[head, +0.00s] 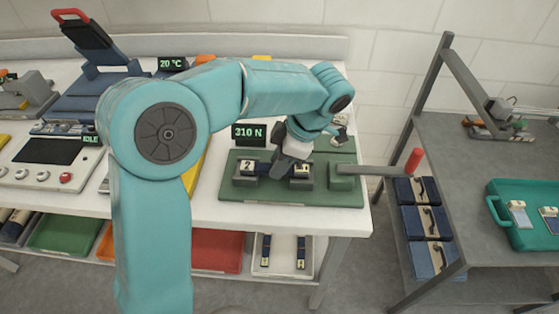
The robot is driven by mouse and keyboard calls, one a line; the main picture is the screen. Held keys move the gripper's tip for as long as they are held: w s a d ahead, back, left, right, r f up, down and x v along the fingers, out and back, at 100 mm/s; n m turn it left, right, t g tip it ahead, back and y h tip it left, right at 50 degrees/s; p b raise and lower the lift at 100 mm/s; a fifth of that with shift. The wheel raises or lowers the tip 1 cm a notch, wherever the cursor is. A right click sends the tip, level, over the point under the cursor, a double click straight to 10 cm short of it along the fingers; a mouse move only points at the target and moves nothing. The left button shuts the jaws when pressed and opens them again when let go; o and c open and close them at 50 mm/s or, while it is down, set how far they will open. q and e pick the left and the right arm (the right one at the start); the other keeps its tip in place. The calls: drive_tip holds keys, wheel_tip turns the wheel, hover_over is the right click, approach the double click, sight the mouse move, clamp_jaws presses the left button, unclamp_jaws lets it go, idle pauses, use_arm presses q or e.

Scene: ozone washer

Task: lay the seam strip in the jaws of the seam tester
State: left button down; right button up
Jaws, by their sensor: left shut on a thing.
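The seam tester is a green base (290,194) on the white bench, with two grey jaw blocks, the left jaw (245,181) and the right jaw (301,184). Its display (249,134) reads 310 N. The dark seam strip (264,169) with pale marked ends spans from one jaw to the other. My left gripper (281,173) reaches down over the tester from above and is shut on the strip between the jaws. The gripper hides part of the strip's middle, and I cannot tell whether the strip rests fully in the jaws. My right gripper is out of view.
A lever with a red knob (414,160) sticks out past the tester's right side. A white tray (262,268) with two strips is on the lower shelf. A grey table (460,180) with a teal tray (508,240) stands right, across a gap.

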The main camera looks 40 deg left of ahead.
use_arm(q)
drive_tip(key=shift+s+r, duration=0.1)
drive_tip(key=shift+s, duration=0.05)
drive_tip(key=shift+f, duration=0.2)
drive_tip(key=c, duration=0.8)
unclamp_jaws()
drive_tip(key=shift+r, duration=0.15)
drive_tip(key=shift+r, duration=0.25)
drive_tip(key=p+v, duration=0.1)
drive_tip(key=v, duration=1)
drive_tip(key=shift+r, duration=0.3)
drive_tip(key=shift+d, duration=0.15)
